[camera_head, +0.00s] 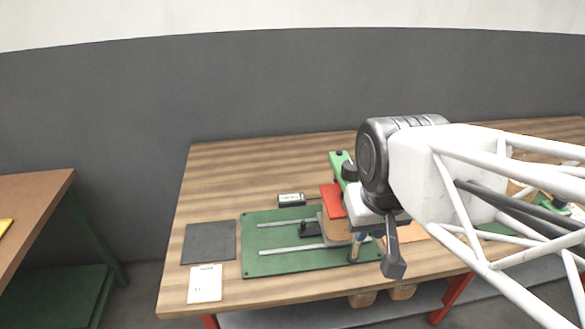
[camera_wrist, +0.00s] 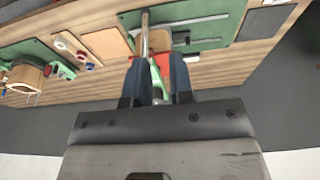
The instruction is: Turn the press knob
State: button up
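The press has a green frame (camera_head: 339,163), which shows partly behind my arm in the head view. A dark rounded part on it (camera_head: 349,172) may be the press knob, but I cannot tell for sure. A red block (camera_head: 333,201) sits below it. My gripper (camera_wrist: 160,62) points down over the press, its two dark blue fingers apart. A green and red part (camera_wrist: 162,62) shows beyond the gap between them. A grey metal bar (camera_wrist: 145,35) runs past the left finger in the wrist view; I cannot tell whether they touch.
The press stands on a green base plate (camera_head: 262,262) with two metal rails. A dark mat (camera_head: 208,243) and a white paper (camera_head: 205,284) lie to the left. The back left of the wooden table (camera_head: 235,170) is clear.

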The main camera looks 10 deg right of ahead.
jog(key=o, duration=0.7)
jog(key=shift+w+d+r+n, duration=0.1)
jog(key=shift+w+r+n, duration=0.1)
jog(key=shift+w+n, duration=0.55)
jog(key=o, duration=0.3)
jog(key=w+n, duration=0.3)
jog(key=n, duration=0.1)
jog(key=w+d+r+n+g, duration=0.1)
jog(key=w+n, duration=0.3)
jog(key=w+d+n, duration=0.1)
jog(key=w+n, duration=0.3)
jog(key=n, duration=0.1)
jog(key=shift+d+r, duration=0.1)
jog(key=shift+r, duration=0.3)
jog(key=n+g, duration=0.1)
jog(key=n, duration=1.2)
send_over(352, 165)
jog(key=s, duration=0.1)
jog(key=shift+s+f+m, duration=0.1)
jog(key=shift+f+m, duration=0.15)
jog(key=shift+f, duration=0.3)
jog(key=shift+w+d+f+n+g, duration=0.15)
jog(key=shift+w+n+g, duration=0.15)
jog(key=shift+w+n, duration=0.45)
jog(key=shift+s+f, duration=0.1)
jog(key=shift+f, duration=0.1)
jog(key=shift+f, duration=3.7)
jog(key=shift+c, duration=0.2)
jog(key=c, duration=0.9)
